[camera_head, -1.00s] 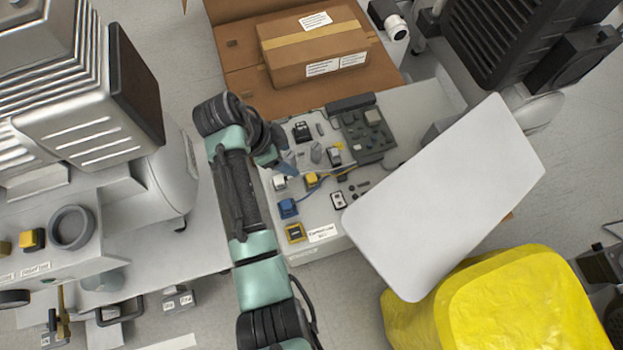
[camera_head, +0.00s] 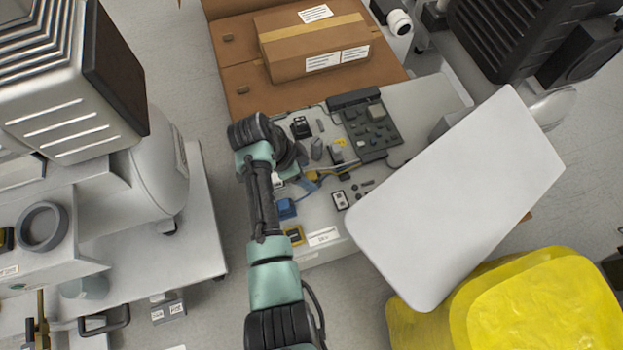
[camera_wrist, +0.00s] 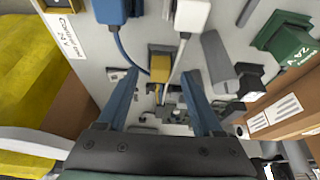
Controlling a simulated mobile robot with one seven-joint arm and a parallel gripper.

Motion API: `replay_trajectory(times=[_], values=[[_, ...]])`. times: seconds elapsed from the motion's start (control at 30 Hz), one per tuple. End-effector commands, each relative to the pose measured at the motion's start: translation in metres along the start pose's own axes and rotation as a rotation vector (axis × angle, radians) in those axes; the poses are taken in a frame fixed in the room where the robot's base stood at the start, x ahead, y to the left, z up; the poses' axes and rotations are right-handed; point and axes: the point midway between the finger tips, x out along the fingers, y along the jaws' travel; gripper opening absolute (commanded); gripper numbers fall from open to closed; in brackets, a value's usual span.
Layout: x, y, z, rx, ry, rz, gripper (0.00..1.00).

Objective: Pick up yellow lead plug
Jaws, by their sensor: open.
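The yellow lead plug (camera_wrist: 159,68) is a small yellow block in the wrist view, with a thin yellow lead at its lower end. My gripper (camera_wrist: 161,74) is open, with one blue-grey finger on each side of the plug in that view. The fingers look apart from it; their height above it cannot be told. In the head view my gripper (camera_head: 303,181) is over the left part of the component panel (camera_head: 324,220), and the plug is mostly hidden there.
A blue plug (camera_wrist: 112,10) and a white plug (camera_wrist: 192,14) with leads lie close by. A green block (camera_wrist: 287,42) is at the right. In the head view, a tilted white board (camera_head: 455,195) overhangs the panel's right side, and a cardboard box (camera_head: 312,45) stands behind.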

Motion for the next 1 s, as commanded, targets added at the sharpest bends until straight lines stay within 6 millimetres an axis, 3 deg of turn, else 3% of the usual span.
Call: replay_trajectory(times=[0.03,0.1,0.37,0.73,1.0], values=[[0.0142,0.0004,0.0015,0.002,0.000,0.002,0.68],[0.0210,0.0002,0.0009,0.002,0.000,0.001,0.68],[0.0210,-0.0004,-0.0004,0.001,0.000,-0.001,0.68],[0.0210,-0.0002,-0.0002,0.000,0.000,-0.001,0.01],[0.0209,-0.0003,-0.0002,0.000,0.000,-0.001,0.00]])
